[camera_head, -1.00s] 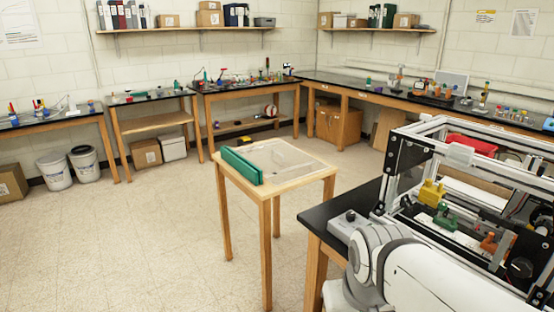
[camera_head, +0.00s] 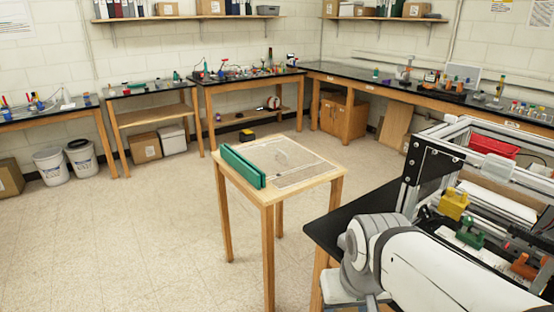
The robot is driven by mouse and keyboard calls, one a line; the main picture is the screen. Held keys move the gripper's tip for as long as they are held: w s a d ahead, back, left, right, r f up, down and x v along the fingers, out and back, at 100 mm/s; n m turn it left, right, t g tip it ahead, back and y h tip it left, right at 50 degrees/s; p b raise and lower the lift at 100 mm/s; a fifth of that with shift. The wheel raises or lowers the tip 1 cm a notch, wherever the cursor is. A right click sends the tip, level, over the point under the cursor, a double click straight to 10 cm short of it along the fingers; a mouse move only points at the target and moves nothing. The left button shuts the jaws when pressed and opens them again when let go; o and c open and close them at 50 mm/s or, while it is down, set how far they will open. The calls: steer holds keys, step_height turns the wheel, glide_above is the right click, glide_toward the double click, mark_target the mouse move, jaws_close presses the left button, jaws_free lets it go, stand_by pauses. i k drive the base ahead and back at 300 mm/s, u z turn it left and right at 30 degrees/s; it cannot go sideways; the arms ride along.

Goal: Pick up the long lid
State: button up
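A long green piece (camera_head: 243,166) stands along the left edge of a small wooden table (camera_head: 262,192). It looks like two narrow slabs side by side; I cannot tell for sure that it is the long lid. A flat, clear or pale panel (camera_head: 300,170) lies on the tabletop beside it. My white arm crosses the lower right corner, well apart from the small table. My gripper is not in view.
A black-topped bench (camera_head: 330,232) with an aluminium extrusion frame (camera_head: 425,165) stands at the right, behind my arm. The frame holds yellow (camera_head: 453,203), green and orange parts. Benches line the walls. The floor (camera_head: 150,245) left of the small table is clear.

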mark_target(290, 164)
steer(key=z, duration=1.05)
steer(key=k, duration=1.25)
steer(key=u, duration=0.4)
steer(key=i, duration=0.5)
steer(key=u, duration=1.25)
steer(key=i, duration=1.35)
steer(key=u, duration=0.5)
steer(key=i, duration=1.5)
steer(key=z, duration=0.7)
steer(key=i, duration=1.2)
steer(key=z, duration=1)
